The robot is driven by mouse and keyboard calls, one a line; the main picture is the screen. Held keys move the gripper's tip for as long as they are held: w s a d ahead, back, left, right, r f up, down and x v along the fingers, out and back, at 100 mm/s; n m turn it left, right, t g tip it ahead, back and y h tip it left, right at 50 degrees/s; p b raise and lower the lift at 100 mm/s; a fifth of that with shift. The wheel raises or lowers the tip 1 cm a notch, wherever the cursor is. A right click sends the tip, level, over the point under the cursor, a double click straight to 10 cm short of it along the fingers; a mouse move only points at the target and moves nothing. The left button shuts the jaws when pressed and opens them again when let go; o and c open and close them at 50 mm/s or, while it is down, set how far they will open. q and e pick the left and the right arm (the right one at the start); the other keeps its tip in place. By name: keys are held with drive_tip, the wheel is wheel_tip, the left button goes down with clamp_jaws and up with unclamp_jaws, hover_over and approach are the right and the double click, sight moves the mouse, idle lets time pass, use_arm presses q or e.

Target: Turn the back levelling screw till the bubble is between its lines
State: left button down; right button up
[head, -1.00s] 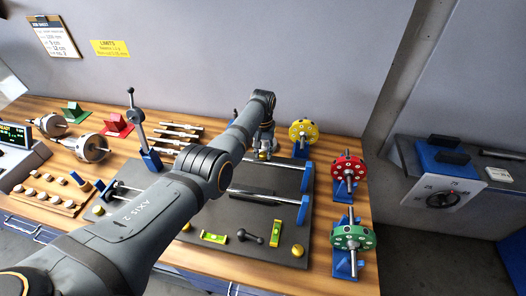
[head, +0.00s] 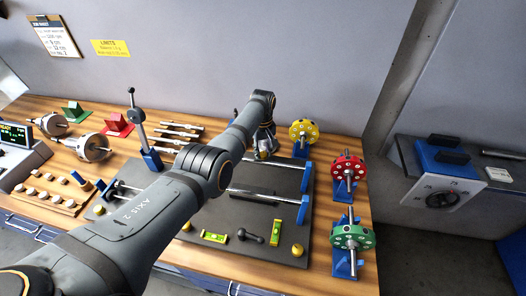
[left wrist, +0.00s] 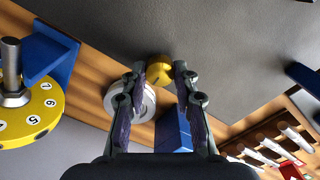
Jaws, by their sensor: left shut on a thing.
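The back levelling screw has a yellow knob (left wrist: 159,72), seen between my left fingers in the left wrist view. My left gripper (left wrist: 158,68) is shut on this knob. In the head view my left gripper (head: 264,150) is at the back edge of the dark base plate (head: 270,222), and it mostly hides the knob. My right gripper is not in view.
Yellow (head: 304,131), red (head: 348,168) and green (head: 352,237) discs stand on blue stands at the right. A lever post (head: 137,117) stands at the back left. Metal rails cross the plate under my arm. Another yellow knob (head: 297,250) is at the front right corner.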

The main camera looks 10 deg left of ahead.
sight(263, 153)
use_arm(q)
drive_tip(key=shift+w+r, duration=0.15)
drive_tip(key=c, duration=1.4)
unclamp_jaws()
drive_tip(key=o, duration=0.4)
wheel_tip(263, 153, up, 12)
drive_tip(key=shift+f, duration=0.1)
